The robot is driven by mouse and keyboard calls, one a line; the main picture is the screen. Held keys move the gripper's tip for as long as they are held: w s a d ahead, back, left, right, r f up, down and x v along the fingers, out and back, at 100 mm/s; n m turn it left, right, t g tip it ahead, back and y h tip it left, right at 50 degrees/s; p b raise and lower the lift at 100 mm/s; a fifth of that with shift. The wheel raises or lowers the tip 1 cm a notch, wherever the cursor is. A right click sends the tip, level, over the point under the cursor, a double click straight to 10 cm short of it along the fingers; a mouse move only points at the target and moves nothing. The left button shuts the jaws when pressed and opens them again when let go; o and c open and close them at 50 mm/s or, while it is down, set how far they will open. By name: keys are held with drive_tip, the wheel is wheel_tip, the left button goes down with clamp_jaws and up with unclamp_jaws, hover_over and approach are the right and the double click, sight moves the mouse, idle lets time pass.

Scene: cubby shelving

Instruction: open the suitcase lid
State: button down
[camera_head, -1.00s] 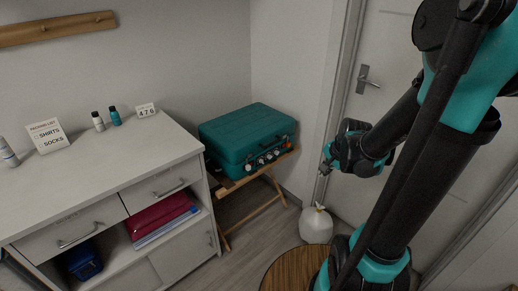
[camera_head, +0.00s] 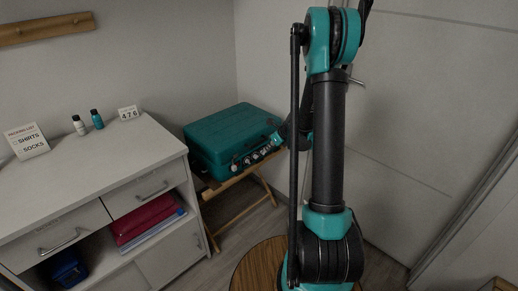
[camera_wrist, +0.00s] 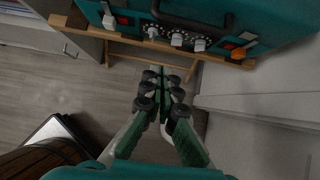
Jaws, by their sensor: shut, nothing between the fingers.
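The teal suitcase (camera_head: 228,133) lies flat with its lid closed on a wooden folding stand (camera_head: 233,184) in the corner. In the wrist view the front of the suitcase (camera_wrist: 270,15) crosses the top, with a dark handle (camera_wrist: 195,20), several dials, a pale latch (camera_wrist: 108,20) at left and an orange-marked latch (camera_wrist: 238,53) at right. My gripper (camera_wrist: 162,76) is shut and empty, pointing toward the suitcase front, apart from it in the wrist view.
A white dresser (camera_head: 100,180) stands left of the suitcase, with bottles (camera_head: 97,119), a packing-list sign (camera_head: 27,141) and a number card (camera_head: 129,112) on top. A round wooden top (camera_head: 255,265) is in front. A door (camera_head: 420,110) is at right.

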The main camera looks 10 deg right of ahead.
drive_tip(key=x, duration=1)
drive_tip(key=shift+w+a+r, duration=0.2)
drive_tip(key=shift+w+r, duration=0.05)
drive_tip(key=shift+r, duration=0.4)
drive_tip(key=shift+w+a+r, duration=0.15)
drive_tip(key=shift+w+r, duration=0.1)
drive_tip(key=shift+r, duration=0.45)
drive_tip(key=shift+w+a+r, duration=0.2)
drive_tip(key=shift+w+r, duration=0.1)
drive_tip(key=shift+r, duration=0.35)
